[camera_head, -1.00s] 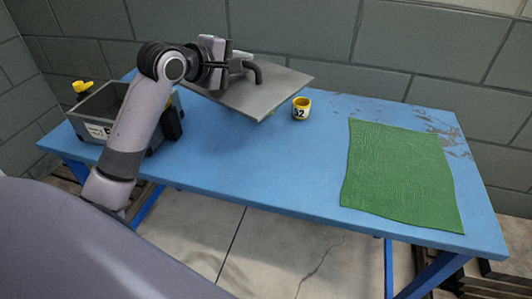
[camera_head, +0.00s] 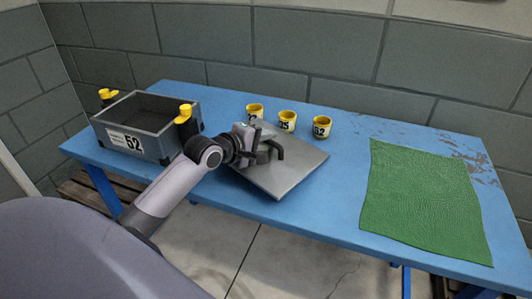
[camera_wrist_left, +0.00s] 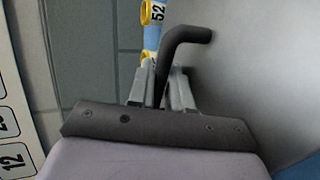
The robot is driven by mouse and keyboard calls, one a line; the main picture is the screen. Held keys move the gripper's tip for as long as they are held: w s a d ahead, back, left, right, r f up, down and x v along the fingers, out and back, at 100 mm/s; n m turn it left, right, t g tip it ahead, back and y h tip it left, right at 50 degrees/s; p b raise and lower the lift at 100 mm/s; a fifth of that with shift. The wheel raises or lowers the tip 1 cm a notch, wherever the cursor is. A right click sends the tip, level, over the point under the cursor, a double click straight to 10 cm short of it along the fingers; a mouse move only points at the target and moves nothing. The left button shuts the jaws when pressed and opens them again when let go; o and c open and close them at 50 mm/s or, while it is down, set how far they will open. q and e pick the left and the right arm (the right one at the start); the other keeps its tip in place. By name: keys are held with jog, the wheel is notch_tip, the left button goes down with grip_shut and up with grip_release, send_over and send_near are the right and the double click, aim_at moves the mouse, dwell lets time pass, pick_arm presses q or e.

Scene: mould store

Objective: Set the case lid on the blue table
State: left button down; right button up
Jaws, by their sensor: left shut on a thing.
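The case lid (camera_head: 295,172) is a flat grey plate with a dark bent handle (camera_head: 274,147). It is over the middle-left of the blue table (camera_head: 320,211), near the front edge; I cannot tell whether it touches the top. My left gripper (camera_head: 262,150) is shut on the lid's handle. In the left wrist view the handle (camera_wrist_left: 184,36) rises between the fingers (camera_wrist_left: 160,90), with the grey lid (camera_wrist_left: 255,65) to the right. My right gripper is not in view.
An open grey case (camera_head: 140,142) marked 52 with yellow clasps stands at the table's left end. Yellow numbered cups (camera_head: 287,121) stand in a row behind the lid. A green mat (camera_head: 424,205) lies on the right. Bare tabletop lies between lid and mat.

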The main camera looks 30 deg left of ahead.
pick_arm(q)
notch_tip(320, 180, down, 3)
jog(key=shift+r, duration=0.1)
jog(key=shift+f, duration=0.35)
jog(key=shift+f, duration=0.1)
jog(key=c, duration=1)
grip_release()
jog(key=shift+f, duration=0.15)
jog(key=shift+c, duration=0.2)
jog(key=shift+s, duration=0.1)
jog(key=shift+f, duration=0.1)
jog(key=v, duration=1.2)
jog(key=shift+r+p, duration=0.25)
jog(key=shift+p, duration=0.15)
